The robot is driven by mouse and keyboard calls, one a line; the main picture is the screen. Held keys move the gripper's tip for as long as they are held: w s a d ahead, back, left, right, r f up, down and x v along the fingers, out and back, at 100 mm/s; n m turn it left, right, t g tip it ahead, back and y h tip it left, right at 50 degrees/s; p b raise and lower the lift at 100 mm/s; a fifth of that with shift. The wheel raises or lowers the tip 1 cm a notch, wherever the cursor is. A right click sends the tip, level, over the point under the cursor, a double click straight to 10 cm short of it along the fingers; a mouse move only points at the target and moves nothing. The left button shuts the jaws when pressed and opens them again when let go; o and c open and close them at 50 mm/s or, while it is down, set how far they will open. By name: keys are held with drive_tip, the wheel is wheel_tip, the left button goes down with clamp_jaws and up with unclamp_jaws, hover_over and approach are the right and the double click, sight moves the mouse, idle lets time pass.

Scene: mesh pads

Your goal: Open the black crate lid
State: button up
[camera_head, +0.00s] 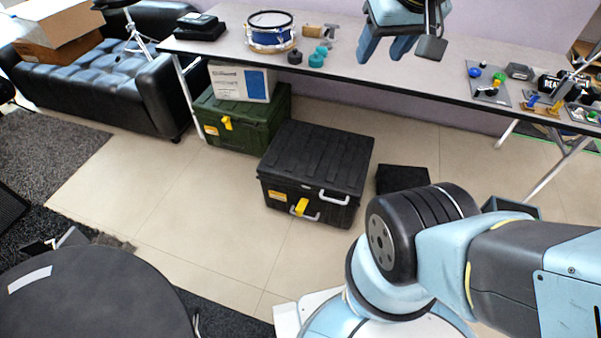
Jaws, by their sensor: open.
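The black crate (312,160) stands on the tiled floor in front of the long table. Its ribbed lid is shut. A yellow latch (301,207) and white handles (333,198) show on its front side. My gripper (388,48) is at the top of the view, pointing down over the table's front part. It is open and empty, well above and to the right of the crate. The upper part of my gripper is cut off by the picture's edge.
A green crate (243,122) with a white box (240,82) on it stands left of the black crate. A small black box (403,178) lies to its right. The grey table (440,75) stands behind. A round dark table (95,300) is at lower left. Floor ahead of the crate is clear.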

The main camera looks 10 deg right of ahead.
drive_tip(key=shift+s+a+r, duration=0.1)
drive_tip(key=shift+s+r, duration=0.05)
drive_tip(key=shift+s, duration=0.1)
drive_tip(key=shift+c, duration=0.7)
drive_tip(key=w+d+f+n+g+h, duration=0.1)
drive_tip(key=w+f, duration=0.2)
drive_tip(key=w, duration=0.5)
drive_tip(key=w+f+n+g, duration=0.1)
drive_tip(key=w+f, duration=0.3)
drive_tip(key=w, duration=0.4)
drive_tip(key=w+f+n+g+h, duration=0.2)
drive_tip(key=w+f, duration=1.2)
drive_tip(key=f, duration=0.4)
drive_tip(key=n+g+h, duration=0.2)
drive_tip(key=n, duration=0.5)
approach(330, 199)
drive_tip(key=x, duration=0.8)
drive_tip(key=shift+s+d, duration=0.1)
drive_tip(key=shift+d, duration=0.3)
